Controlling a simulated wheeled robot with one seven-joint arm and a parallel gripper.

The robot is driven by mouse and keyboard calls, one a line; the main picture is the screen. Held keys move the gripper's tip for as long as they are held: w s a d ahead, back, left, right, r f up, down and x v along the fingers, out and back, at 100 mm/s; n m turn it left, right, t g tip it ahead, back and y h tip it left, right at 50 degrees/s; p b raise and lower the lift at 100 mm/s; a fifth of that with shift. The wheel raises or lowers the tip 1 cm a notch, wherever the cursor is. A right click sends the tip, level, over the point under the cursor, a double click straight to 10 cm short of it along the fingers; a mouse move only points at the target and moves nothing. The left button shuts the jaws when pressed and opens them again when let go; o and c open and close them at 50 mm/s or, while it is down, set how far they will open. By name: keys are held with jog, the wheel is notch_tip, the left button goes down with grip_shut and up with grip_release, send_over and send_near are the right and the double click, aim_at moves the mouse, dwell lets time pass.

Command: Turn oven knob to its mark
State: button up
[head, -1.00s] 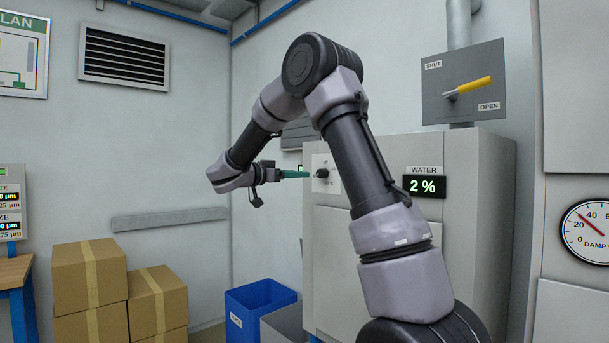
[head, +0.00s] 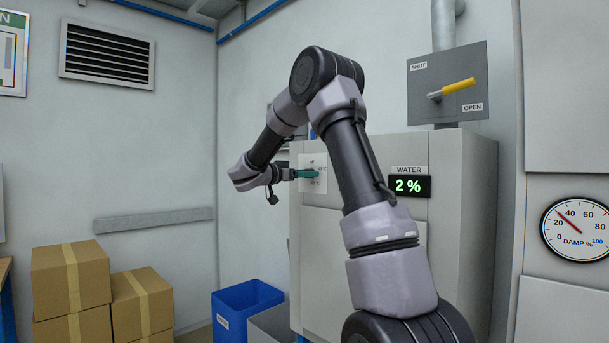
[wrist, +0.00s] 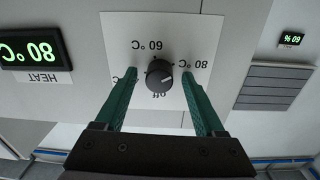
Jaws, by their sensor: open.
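The dark round oven knob (wrist: 160,76) sits on a white dial plate (wrist: 205,28) on the oven front. The wrist view shows the plate upside down, with labels for 60 °C, 80 °C and Off; another label is partly hidden by a finger. A pale line on the knob appears to point toward the 80 °C side. My gripper (wrist: 161,72) is open, its green fingers on either side of the knob, with gaps visible. In the head view my gripper (head: 314,174) is at the dial plate (head: 306,160), and the knob is hidden there.
A HEAT display (wrist: 32,50) reads 80 °C. The oven (head: 462,200) carries a WATER display (head: 410,186) reading 2 %. A yellow lever (head: 458,86) is above right. A blue bin (head: 240,310) and cardboard boxes (head: 70,285) stand below left.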

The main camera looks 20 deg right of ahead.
grip_shut()
